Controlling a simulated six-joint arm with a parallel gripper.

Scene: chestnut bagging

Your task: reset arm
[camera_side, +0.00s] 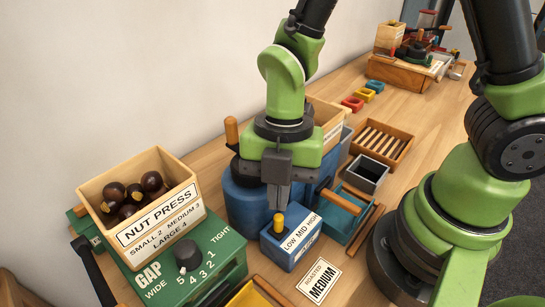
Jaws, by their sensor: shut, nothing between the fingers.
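My gripper (277,198) points down at the middle of the bench. Its dark fingers are shut and hold nothing. The fingertips are just above or beside the yellow-topped lever (279,223) on the blue box (291,242) labelled LOW MID HIGH; I cannot tell whether they touch it. My green arm reaches in from the right and hides part of the blue machine (243,207) behind the gripper.
A nut press (170,260) with a wooden hopper (152,229) of chestnuts stands at left. A ROASTED MEDIUM card (319,281) lies in front. A dark grey bin (366,174), slatted tray (382,143) and coloured small trays (353,103) are behind. Bare wood shows around the card.

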